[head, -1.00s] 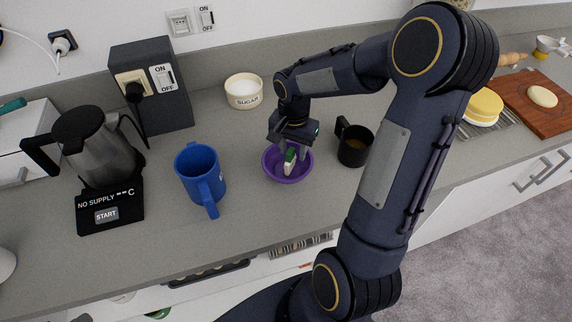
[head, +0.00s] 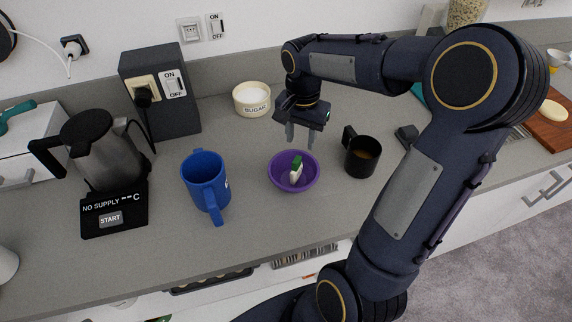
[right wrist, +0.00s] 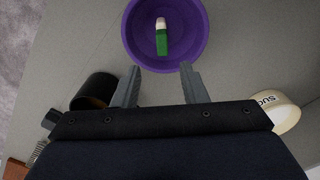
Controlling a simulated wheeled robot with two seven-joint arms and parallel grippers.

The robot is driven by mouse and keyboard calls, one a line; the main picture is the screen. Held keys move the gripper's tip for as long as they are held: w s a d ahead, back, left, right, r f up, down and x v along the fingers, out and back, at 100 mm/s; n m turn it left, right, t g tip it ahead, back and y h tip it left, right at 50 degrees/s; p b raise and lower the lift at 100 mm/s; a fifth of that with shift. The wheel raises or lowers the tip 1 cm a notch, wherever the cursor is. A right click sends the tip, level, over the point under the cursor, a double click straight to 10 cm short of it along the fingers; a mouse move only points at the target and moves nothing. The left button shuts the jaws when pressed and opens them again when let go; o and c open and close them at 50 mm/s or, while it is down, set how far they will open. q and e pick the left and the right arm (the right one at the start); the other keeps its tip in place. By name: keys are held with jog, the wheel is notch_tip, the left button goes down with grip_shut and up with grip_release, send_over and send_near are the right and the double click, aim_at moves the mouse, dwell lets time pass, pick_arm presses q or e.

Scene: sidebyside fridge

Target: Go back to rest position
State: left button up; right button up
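My right gripper (head: 300,138) is open and empty, in the air above and behind the purple bowl (head: 312,182). Its two fingers (right wrist: 158,88) show apart in the right wrist view, with the bowl (right wrist: 199,50) beyond their tips. A small green and white item (head: 296,170) lies in the bowl, apart from the fingers; it also shows in the right wrist view (right wrist: 161,38). My right arm crosses the right half of the head view. My left gripper is not in view.
A blue mug (head: 205,182) stands left of the bowl and a black mug (head: 362,158) right of it. A sugar pot (head: 252,99) stands behind. A kettle (head: 92,150) stands on its base at the left. A wooden board (head: 552,130) lies at the far right.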

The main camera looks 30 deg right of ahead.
jog(key=s+a+r+n+t+y, duration=0.2)
jog(key=s+a+n+t, duration=0.3)
jog(key=s+a+n, duration=0.5)
jog(key=s+a+y, duration=0.1)
jog(key=s+a, duration=0.1)
jog(key=s, duration=0.4)
jog(key=shift+s+a+r+t+y, duration=0.15)
jog(key=shift+a+t+y, duration=0.15)
jog(key=shift+a+y, duration=0.1)
